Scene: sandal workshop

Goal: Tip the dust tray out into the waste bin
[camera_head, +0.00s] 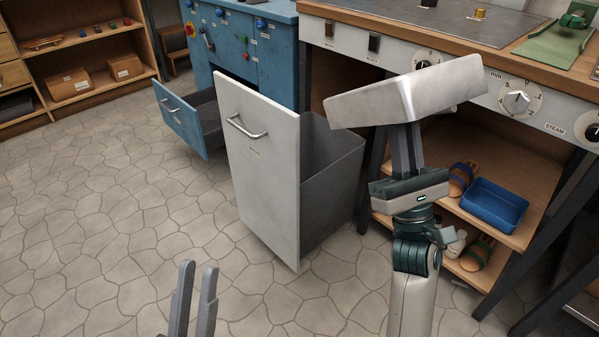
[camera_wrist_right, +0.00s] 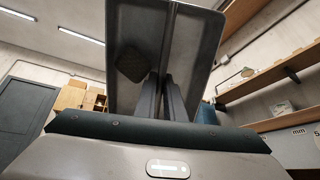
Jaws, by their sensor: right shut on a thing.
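The metal dust tray (camera_head: 405,98) is held up in the head view, tilted, beside and above the waste bin (camera_head: 332,168). My right gripper (camera_head: 407,128) is shut on the tray from below. In the right wrist view the tray (camera_wrist_right: 206,45) stands beyond the fingers, and a dark patch (camera_wrist_right: 131,64) shows on its surface; I cannot tell what it is. The bin is a grey box behind a white front panel with a handle, pulled out, its top open. My left gripper (camera_head: 196,270) is empty, low over the floor, fingers apart.
A blue drawer (camera_head: 181,122) stands open left of the bin. The workbench (camera_head: 460,68) with knobs is behind the tray. Its shelf below holds a blue bin (camera_head: 494,205) and sandals. A wooden shelf (camera_head: 90,60) stands at the back left. The tiled floor at left is clear.

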